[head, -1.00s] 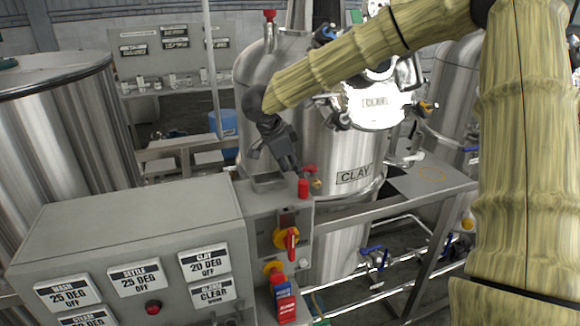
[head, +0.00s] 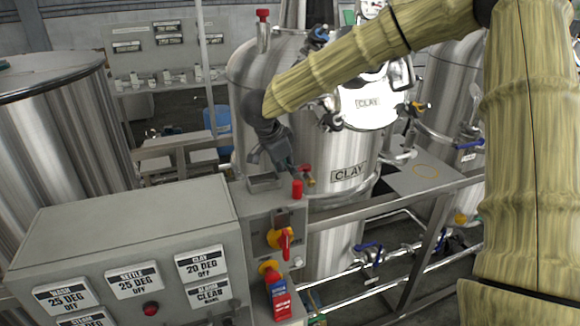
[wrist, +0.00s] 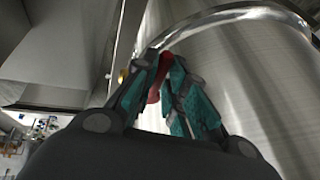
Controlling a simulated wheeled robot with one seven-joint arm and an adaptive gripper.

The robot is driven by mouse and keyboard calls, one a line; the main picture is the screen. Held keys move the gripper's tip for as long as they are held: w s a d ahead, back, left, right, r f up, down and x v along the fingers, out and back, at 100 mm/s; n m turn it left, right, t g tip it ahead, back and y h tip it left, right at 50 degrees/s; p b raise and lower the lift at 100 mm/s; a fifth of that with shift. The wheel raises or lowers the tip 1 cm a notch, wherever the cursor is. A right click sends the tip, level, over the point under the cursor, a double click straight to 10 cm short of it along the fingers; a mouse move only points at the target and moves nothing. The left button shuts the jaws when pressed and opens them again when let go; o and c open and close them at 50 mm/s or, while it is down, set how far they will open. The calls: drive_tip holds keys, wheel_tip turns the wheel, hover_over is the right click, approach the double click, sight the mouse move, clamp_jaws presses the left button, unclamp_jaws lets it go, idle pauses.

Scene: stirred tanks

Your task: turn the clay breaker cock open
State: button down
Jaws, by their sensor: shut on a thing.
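My gripper (head: 296,170) reaches down from the upper left to this handle in the head view. In the wrist view, the teal-padded fingers of my gripper (wrist: 164,66) are closed around the red handle (wrist: 158,78), against the vessel wall. The fingers hide part of the handle, so its exact angle is hard to tell.
A grey control cabinet (head: 125,240) stands at the front left. A narrow panel with a red and yellow rotary switch (head: 282,240) stands just below my gripper, with a red knob (head: 297,189) on top. A steel frame and pipes (head: 410,270) lie to the right.

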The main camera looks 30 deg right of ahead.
drive_tip(key=c, duration=1.5)
unclamp_jaws()
drive_tip(key=shift+o, duration=0.2)
drive_tip(key=v, duration=1.2)
